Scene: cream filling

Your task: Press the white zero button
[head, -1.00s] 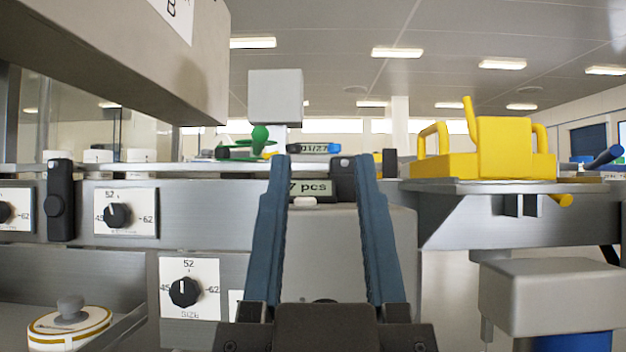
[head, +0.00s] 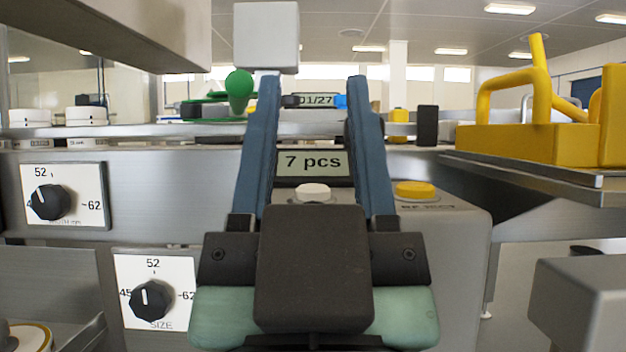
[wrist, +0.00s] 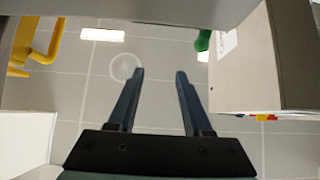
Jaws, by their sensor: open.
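The white button (head: 313,192) sits on top of a grey box (head: 455,235), just below a display reading "7 pcs" (head: 313,162). A yellow button (head: 415,189) is on the same box to its right. My gripper (head: 312,85) is open and empty, its two blue fingers pointing up and away. In the head view the white button shows between the fingers, and its lower part is hidden by the gripper body. In the wrist view the open fingers (wrist: 160,72) show with nothing between them, and neither button is seen.
Black dials (head: 48,202) are on the steel front at left. Yellow bars on a yellow block (head: 525,143) stand on a shelf at right. A grey housing (head: 110,30) overhangs at upper left. A green knob (head: 239,88) stands behind the left finger.

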